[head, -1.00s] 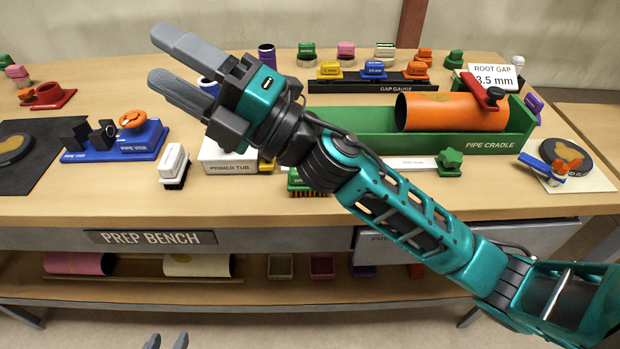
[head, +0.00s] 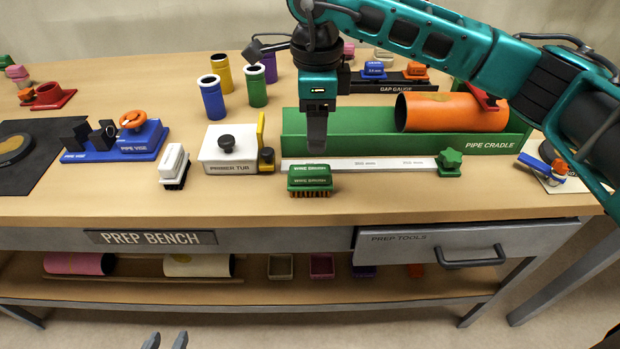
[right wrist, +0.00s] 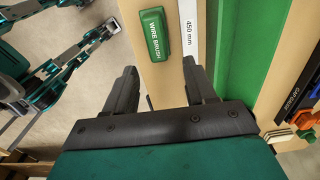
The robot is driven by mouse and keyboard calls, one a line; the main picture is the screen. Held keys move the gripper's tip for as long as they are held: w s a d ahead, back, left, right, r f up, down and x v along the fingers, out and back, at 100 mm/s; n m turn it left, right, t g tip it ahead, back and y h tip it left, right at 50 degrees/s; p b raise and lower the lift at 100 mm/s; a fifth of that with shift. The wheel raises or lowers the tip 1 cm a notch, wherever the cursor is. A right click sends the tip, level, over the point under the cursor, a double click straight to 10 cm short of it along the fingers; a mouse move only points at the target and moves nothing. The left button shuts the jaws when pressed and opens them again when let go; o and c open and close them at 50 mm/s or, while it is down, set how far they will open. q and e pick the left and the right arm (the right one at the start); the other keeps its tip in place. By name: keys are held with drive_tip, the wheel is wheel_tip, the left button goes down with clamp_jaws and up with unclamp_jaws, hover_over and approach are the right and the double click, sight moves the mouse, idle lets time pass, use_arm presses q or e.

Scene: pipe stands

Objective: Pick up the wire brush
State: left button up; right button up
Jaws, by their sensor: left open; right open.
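The green wire brush (head: 310,178) lies on the bench near its front edge, bristles down, in front of the white ruler strip. My right gripper (head: 317,140) is open and empty, pointing down above and slightly behind the brush; one finger largely hides the other. In the right wrist view the brush (right wrist: 155,35) lies beyond the open fingers (right wrist: 160,78), between their lines and apart from them.
The green pipe cradle (head: 470,143) with an orange pipe (head: 425,112) stands behind the ruler strip (head: 375,164). The white primer tub (head: 228,163) and a white-handled brush (head: 174,166) stand to the left. Bare bench lies right of the wire brush along the front.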

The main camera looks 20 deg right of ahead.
sight(310, 168)
wheel_tip(310, 168, down, 6)
drive_tip(key=shift+f, duration=0.25)
drive_tip(key=f, duration=0.2)
drive_tip(key=a+f+p, duration=0.1)
drive_tip(key=f, duration=0.1)
drive_tip(key=shift+s, duration=0.1)
drive_tip(key=shift+f, duration=0.7)
drive_tip(key=shift+c, duration=0.4)
drive_tip(key=c, duration=0.8)
drive_tip(key=shift+r, duration=0.15)
